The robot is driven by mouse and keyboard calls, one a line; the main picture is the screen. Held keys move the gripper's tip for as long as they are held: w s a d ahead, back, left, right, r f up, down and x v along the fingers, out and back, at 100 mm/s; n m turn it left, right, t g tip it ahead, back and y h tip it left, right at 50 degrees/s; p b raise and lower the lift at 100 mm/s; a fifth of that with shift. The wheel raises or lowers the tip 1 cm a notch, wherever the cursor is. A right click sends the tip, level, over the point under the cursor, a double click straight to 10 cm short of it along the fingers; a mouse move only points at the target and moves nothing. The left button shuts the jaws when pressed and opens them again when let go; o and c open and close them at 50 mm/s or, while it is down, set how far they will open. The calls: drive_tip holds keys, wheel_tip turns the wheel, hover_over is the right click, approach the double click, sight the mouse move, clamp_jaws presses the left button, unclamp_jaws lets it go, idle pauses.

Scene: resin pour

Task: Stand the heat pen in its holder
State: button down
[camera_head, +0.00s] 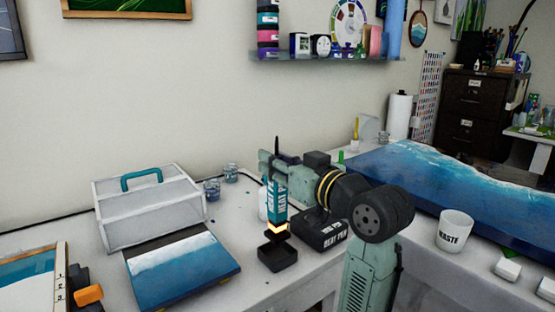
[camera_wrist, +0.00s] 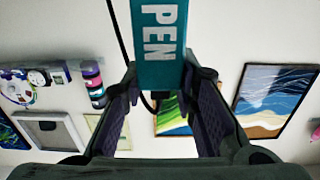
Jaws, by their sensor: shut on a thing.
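The heat pen (camera_head: 274,198) is a teal, upright body with white lettering and a glowing orange band near its lower end. My gripper (camera_head: 277,168) is shut on its upper part. In the wrist view the teal pen (camera_wrist: 158,42), lettered PEN, sits between the two fingers of my gripper (camera_wrist: 160,80). Directly below the pen in the head view is a small black open-topped square block (camera_head: 278,262). A black box (camera_head: 322,236) lettered HEAT PEN stands just right of it.
A blue-and-white painted panel (camera_head: 185,272) and a white box with a teal handle (camera_head: 150,215) lie to the left. A white WASTE cup (camera_head: 455,231) and a large blue wave panel (camera_head: 440,190) are on the right. Small jars (camera_head: 212,190) stand behind.

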sight(282, 188)
drive_tip(key=shift+f+b, duration=1.7)
drive_tip(key=shift+f, duration=0.9)
drive_tip(key=c, duration=1.2)
unclamp_jaws()
drive_tip(key=v, duration=1.2)
drive_tip(key=shift+a, duration=0.1)
